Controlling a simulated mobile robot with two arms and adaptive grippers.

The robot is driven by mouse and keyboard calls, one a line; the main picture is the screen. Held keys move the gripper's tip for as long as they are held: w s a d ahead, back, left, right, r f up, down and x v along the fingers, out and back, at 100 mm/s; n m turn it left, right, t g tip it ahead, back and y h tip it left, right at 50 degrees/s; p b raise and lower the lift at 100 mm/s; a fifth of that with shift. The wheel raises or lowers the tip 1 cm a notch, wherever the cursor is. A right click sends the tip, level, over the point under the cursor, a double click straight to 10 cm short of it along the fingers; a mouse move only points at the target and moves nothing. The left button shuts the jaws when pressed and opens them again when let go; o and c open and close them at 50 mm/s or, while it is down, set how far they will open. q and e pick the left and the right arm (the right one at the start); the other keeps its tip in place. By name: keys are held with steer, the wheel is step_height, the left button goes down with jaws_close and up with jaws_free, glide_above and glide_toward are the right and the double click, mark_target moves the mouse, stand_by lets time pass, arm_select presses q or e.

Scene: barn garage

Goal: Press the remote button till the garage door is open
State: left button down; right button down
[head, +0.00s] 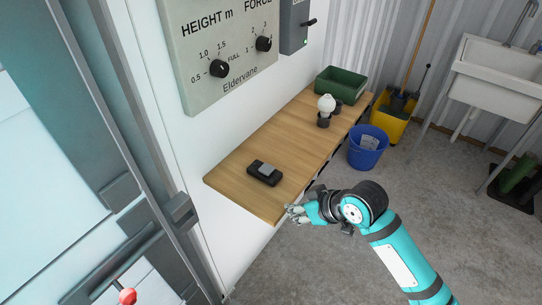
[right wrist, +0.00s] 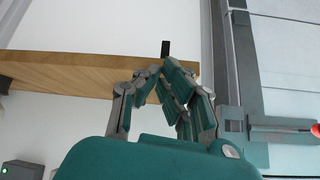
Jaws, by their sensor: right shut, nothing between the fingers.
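The remote (head: 250,172) is a small black box with a grey button (head: 267,170) on top, lying on the wooden shelf (head: 235,185) near its front end. My right gripper (head: 296,212) is shut and empty, just off the shelf's right edge, apart from the remote. In the right wrist view my shut fingers (right wrist: 158,70) are by the shelf's edge, and a dark upright end of the remote (right wrist: 166,48) shows beyond them. A pale panelled door (head: 40,120) in a grey frame stands at the left; how far it is open cannot be told. My left gripper is not in view.
A panel with two knobs (head: 228,93) hangs above the shelf. A white bulb-shaped thing (head: 326,104) and a green bin (head: 341,84) stand farther back on it. A blue bucket (head: 366,150), yellow mop bucket (head: 388,122) and sink (head: 497,75) are beyond. The near floor is clear.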

steer(key=shift+n+y, duration=0.4)
steer(key=shift+n, duration=0.5)
steer(key=w+r, duration=0.1)
steer(key=r, duration=0.1)
steer(key=w+a+r, duration=0.1)
steer(key=w+r, duration=0.2)
steer(key=r, duration=0.2)
steer(key=shift+w+a, duration=0.2)
steer(key=shift+w, duration=0.05)
steer(key=w+r+n, duration=0.1)
steer(key=w+r, duration=0.3)
steer(key=r, duration=0.4)
steer(key=shift+d+r, duration=0.3)
steer(key=shift+d, duration=0.15)
steer(key=shift+w, duration=0.1)
steer(key=p, duration=0.2)
glide_above(270, 168)
step_height(270, 168, down, 7)
steer(key=shift+a, duration=0.1)
step_height(270, 168, down, 2)
steer(key=shift+f+p, duration=0.25)
steer(key=shift+p, duration=0.05)
steer(key=shift+f, duration=0.75)
